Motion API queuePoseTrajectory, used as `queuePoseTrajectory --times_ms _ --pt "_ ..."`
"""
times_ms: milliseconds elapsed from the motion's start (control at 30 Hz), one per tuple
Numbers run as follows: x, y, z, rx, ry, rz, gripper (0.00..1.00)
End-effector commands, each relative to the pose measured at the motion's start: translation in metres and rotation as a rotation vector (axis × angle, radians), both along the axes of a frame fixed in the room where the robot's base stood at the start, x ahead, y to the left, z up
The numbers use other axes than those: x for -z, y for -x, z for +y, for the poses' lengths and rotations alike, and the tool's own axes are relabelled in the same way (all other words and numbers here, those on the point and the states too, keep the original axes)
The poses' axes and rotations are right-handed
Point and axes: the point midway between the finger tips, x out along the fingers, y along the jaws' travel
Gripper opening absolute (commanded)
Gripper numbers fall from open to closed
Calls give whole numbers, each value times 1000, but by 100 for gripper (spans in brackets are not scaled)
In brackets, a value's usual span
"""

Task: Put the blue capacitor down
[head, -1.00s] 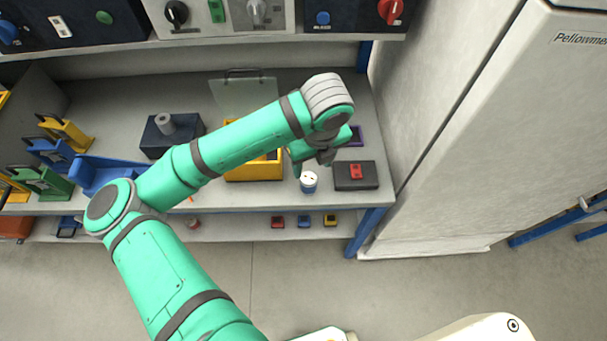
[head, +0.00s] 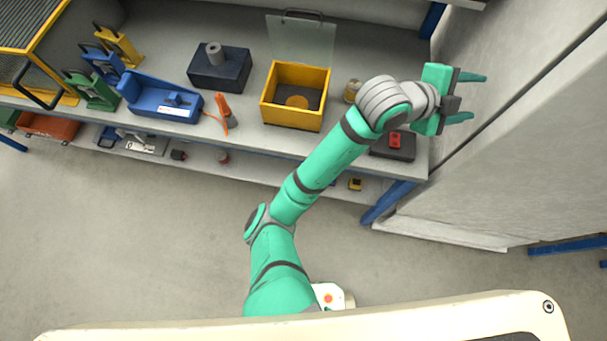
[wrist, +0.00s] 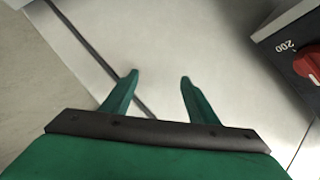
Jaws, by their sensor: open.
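My gripper (head: 474,97) is open and empty, at the right end of the bench, with its fingers pointing right toward the white cabinet side. The wrist view also shows the two fingers (wrist: 159,80) apart with nothing between them. The blue capacitor is not visible now in either view. My forearm covers the bench area left of the black pad (head: 378,152), where a white-topped blue cylinder showed earlier. A tan cylinder (head: 352,91) stands on the bench just behind my arm.
A yellow open box (head: 292,118), a blue tray (head: 160,112) and a dark block (head: 218,78) stand on the bench. The pad carries a red part (head: 395,140). The white cabinet (head: 500,150) is close on the right. A red knob (wrist: 308,64) shows in the wrist view.

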Motion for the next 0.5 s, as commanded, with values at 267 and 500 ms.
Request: queuePoseTrajectory --times_ms 267,500 --pt "-18 -16 6 -206 324 177 54" --pt "-6 -32 40 -430 592 350 54"
